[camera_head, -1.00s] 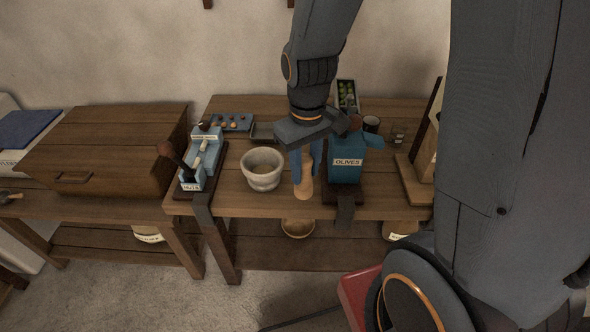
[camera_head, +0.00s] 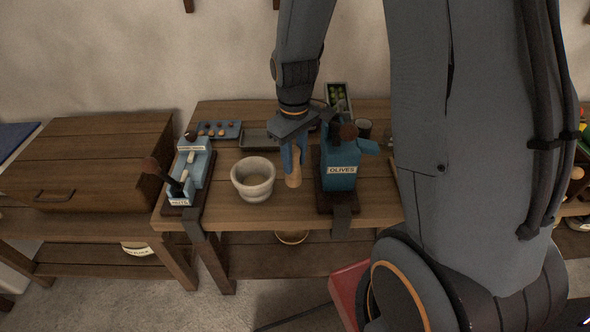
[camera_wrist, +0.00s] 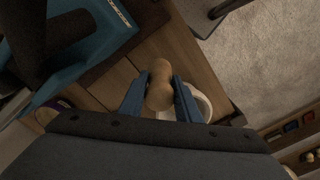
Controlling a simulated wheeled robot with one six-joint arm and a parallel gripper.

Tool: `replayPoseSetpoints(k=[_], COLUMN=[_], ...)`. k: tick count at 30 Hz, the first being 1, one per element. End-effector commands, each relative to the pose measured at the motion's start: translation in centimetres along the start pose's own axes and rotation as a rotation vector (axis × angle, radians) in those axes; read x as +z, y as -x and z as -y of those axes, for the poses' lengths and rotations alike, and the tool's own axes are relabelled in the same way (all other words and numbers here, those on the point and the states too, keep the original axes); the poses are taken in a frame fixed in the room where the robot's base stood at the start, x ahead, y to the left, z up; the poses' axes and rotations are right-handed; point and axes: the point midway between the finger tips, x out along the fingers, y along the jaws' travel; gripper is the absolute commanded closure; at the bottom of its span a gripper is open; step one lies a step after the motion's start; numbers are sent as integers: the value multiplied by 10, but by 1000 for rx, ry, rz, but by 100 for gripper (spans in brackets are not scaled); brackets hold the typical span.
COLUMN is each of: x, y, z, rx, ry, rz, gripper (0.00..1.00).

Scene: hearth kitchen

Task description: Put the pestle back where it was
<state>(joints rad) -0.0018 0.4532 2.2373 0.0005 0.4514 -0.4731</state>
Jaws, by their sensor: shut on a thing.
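The pestle (camera_head: 293,178) is a tan wooden piece with a rounded end, hanging down from my gripper (camera_head: 291,158). In the wrist view, my gripper's two blue fingers (camera_wrist: 157,100) are shut on the pestle (camera_wrist: 159,82). The mortar (camera_head: 253,180) is a pale stone bowl on the table, just left of the pestle, and looks empty. In the wrist view its white rim (camera_wrist: 203,103) shows partly behind the pestle and right finger. I cannot tell whether the pestle's lower end touches the table.
A blue press labelled OLIVES (camera_head: 341,168) stands close right of my gripper. Another blue device (camera_head: 187,178) stands left of the mortar. A dark tray (camera_head: 258,139) and a blue egg holder (camera_head: 219,130) lie behind. A wooden bowl (camera_head: 292,237) is on the lower shelf.

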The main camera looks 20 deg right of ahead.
Motion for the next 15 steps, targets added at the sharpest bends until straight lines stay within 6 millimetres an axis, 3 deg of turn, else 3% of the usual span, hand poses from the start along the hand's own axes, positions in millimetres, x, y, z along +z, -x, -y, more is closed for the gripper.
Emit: replayPoseSetpoints(k=[10,15], x=[2,1], y=[-36,-43], z=[0,-1], rx=[-1,1], ry=[-3,-3], rz=[2,-1], gripper=[100,100])
